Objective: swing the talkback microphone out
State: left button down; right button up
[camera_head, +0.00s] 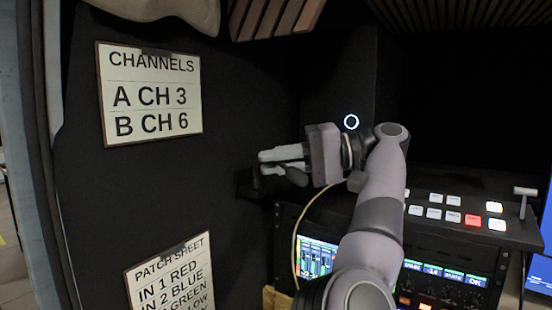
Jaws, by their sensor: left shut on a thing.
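My left gripper (272,162) reaches to the dark left wall, its light grey fingers pointing left. It is shut on a small dark part that I take to be the talkback microphone (256,180), close to the wall above the equipment rack. The microphone's black shape blends into the black wall, and the fingers cover part of it, so its full outline and exact angle are hard to tell. My right gripper is out of view.
A channels sign (150,94) and a patch sheet (172,275) hang on the left wall. A switcher panel (440,207) with lit buttons stands right of my arm, above a rack with small screens (318,258). A thin pale cable (296,235) hangs below the gripper.

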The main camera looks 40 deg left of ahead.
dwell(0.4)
pick_arm(q)
jog(key=c, duration=1.2)
grip_release()
jog(key=shift+c, duration=0.2)
